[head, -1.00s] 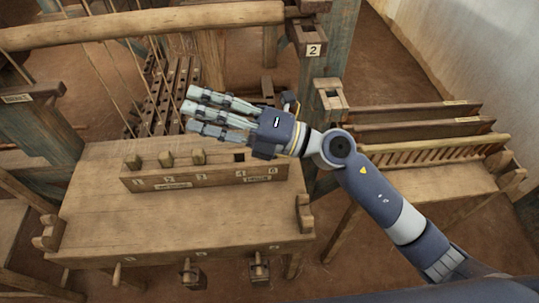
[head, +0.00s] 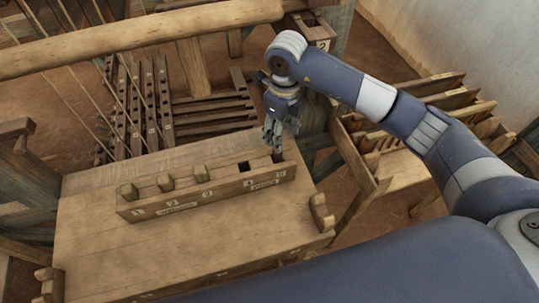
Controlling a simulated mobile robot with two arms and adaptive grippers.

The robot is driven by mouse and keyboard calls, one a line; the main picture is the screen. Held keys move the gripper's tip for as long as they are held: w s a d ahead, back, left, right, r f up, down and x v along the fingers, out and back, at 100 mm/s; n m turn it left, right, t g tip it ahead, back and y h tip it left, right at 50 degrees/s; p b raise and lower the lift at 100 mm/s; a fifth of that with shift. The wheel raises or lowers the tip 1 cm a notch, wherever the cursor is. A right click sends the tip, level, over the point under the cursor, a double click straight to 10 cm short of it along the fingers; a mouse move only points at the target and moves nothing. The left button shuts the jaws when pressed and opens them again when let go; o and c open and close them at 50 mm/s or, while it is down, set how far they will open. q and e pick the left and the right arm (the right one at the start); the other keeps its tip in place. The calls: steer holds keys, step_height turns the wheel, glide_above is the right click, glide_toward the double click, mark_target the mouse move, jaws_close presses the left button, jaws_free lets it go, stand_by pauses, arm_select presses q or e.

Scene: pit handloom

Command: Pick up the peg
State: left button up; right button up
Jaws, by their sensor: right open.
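A wooden block rack (head: 215,200) with numbered positions sits on the bench. Three short wooden pegs stand upright in its left part: a left peg (head: 128,191), a middle peg (head: 165,182) and a right peg (head: 200,173). A dark square hole (head: 243,167) to their right is empty. My right gripper (head: 276,146) points down over the rack's right end, open, with its fingertips close to the last position. Whether a peg stands between the fingers there I cannot tell; the fingers hide that spot. My left gripper is not in view.
The bench top (head: 190,250) is clear in front of the rack. A thick wooden beam (head: 140,38) crosses behind, with cords and dark slats below it. A slatted wooden stand (head: 405,160) is to the right. My own arm covers the bottom right.

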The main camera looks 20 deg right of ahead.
mark_target(282, 152)
steer(key=f, duration=0.3)
steer(key=shift+s+d+f+p, duration=0.15)
steer(key=shift+s+f+p, duration=0.05)
steer(key=shift+f+p, duration=0.15)
steer(key=shift+f, duration=0.25)
steer(key=shift+w+a+f, duration=0.1)
steer(key=shift+a+f, duration=0.1)
steer(key=shift+f, duration=0.05)
steer(key=f, duration=0.1)
steer(key=f+p, duration=0.1)
steer(key=f, duration=0.2)
steer(key=shift+w+a+f+p, duration=0.1)
steer(key=shift+w+a+p, duration=0.15)
steer(key=shift+a+p, duration=0.15)
steer(key=shift+f, duration=0.3)
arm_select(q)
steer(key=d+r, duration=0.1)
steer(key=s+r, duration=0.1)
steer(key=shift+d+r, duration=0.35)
arm_select(e)
steer(key=c, duration=1.2)
